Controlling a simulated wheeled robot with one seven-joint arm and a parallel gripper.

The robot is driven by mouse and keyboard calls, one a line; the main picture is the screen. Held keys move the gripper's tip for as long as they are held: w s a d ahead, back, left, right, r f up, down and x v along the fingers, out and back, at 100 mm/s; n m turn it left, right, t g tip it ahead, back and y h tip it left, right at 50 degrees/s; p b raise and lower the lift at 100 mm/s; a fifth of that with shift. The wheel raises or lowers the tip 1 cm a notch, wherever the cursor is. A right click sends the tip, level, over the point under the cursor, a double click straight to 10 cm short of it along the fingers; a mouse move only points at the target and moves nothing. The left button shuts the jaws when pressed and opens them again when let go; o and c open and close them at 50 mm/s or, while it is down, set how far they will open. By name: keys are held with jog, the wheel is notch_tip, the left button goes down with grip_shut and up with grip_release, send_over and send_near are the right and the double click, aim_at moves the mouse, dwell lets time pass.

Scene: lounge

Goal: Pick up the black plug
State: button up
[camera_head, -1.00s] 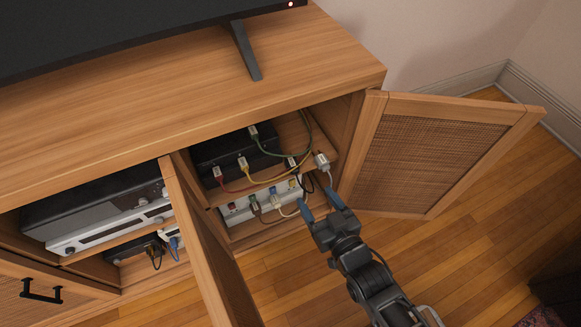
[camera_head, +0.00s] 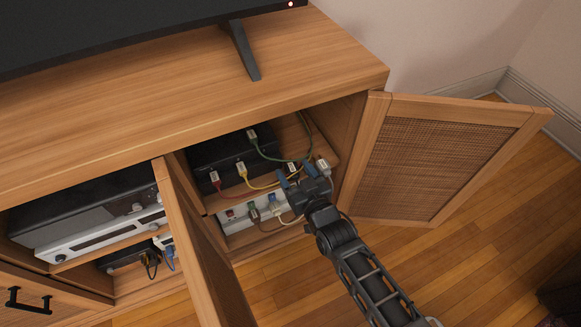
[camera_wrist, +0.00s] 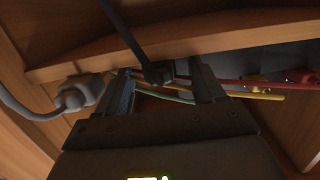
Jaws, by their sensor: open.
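The black plug (camera_wrist: 158,73) shows in the wrist view between my two fingertips, with a dark cable running up and left from it. In the head view a small labelled dark plug (camera_head: 292,167) shows just behind my fingertips, mostly hidden by them. My gripper (camera_head: 297,174) is open at the front of the right cabinet compartment, its blue-tipped fingers spread. In the wrist view my gripper (camera_wrist: 165,80) has one finger on each side of the plug. I cannot tell whether either finger touches it.
A white-grey plug (camera_wrist: 82,92) with a grey cable is close beside the left finger. Red (camera_head: 214,177), yellow (camera_head: 242,170) and green (camera_head: 252,135) plugs are at the black box (camera_head: 225,155). A power strip (camera_head: 235,218) lies below. Open cabinet doors (camera_head: 440,160) flank the compartment.

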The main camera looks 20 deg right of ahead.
jog(key=shift+c, duration=0.4)
jog(key=c, duration=1.1)
jog(key=shift+c, duration=0.2)
jog(key=shift+r, duration=0.15)
